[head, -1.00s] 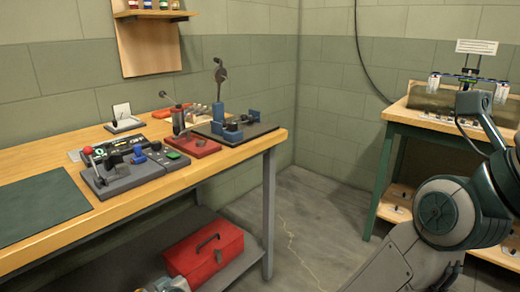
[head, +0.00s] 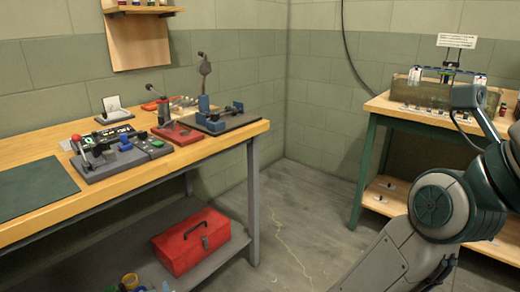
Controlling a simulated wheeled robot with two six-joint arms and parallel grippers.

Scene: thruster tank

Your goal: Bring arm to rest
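My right arm (head: 440,205) stands at the right of the head view, bent, with its upper link running up and out past the right edge. It is in front of the bench with the tank and hides part of that bench. My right gripper is not clearly visible. My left arm and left gripper do not show in the head view.
A wooden workbench (head: 130,198) at the left bears a control box (head: 118,155) and a red-based lever device (head: 178,133). A red toolbox (head: 192,240) lies on its lower shelf. A tank (head: 425,94) stands on the right bench. Floor between is clear.

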